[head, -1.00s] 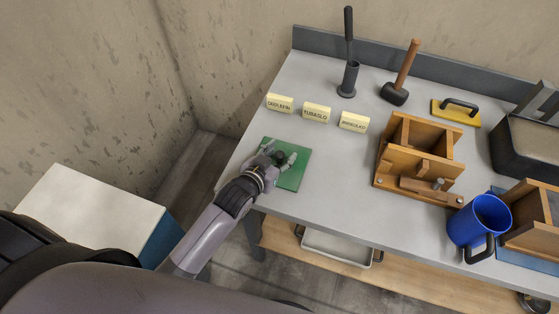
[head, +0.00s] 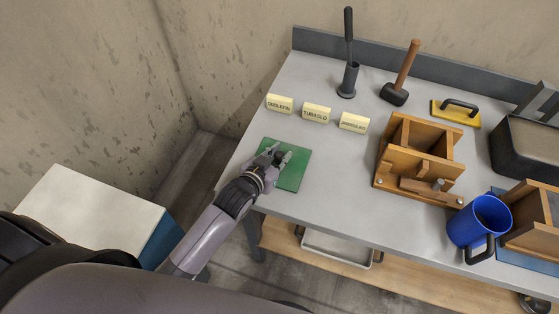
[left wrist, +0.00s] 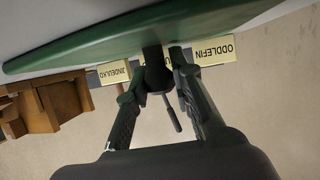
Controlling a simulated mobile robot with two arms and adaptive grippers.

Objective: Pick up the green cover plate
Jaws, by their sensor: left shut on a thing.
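The green cover plate (head: 294,172) lies flat at the left front part of the grey table. My left gripper (head: 277,155) is over the plate, its fingers closed in on the dark handle at the plate's middle. In the left wrist view the plate (left wrist: 90,52) fills the top as a green slab, with the dark handle (left wrist: 154,62) between the fingertips. The fingers partly hide the handle. No gap between plate and table can be made out. My right gripper is not in view.
Yellow name blocks (head: 316,113) stand behind the plate. A wooden mould (head: 418,150), a mallet (head: 395,92), a yellow float (head: 456,112) and a blue mug (head: 480,221) are to the right. The grey table (head: 335,180) is clear between plate and mould.

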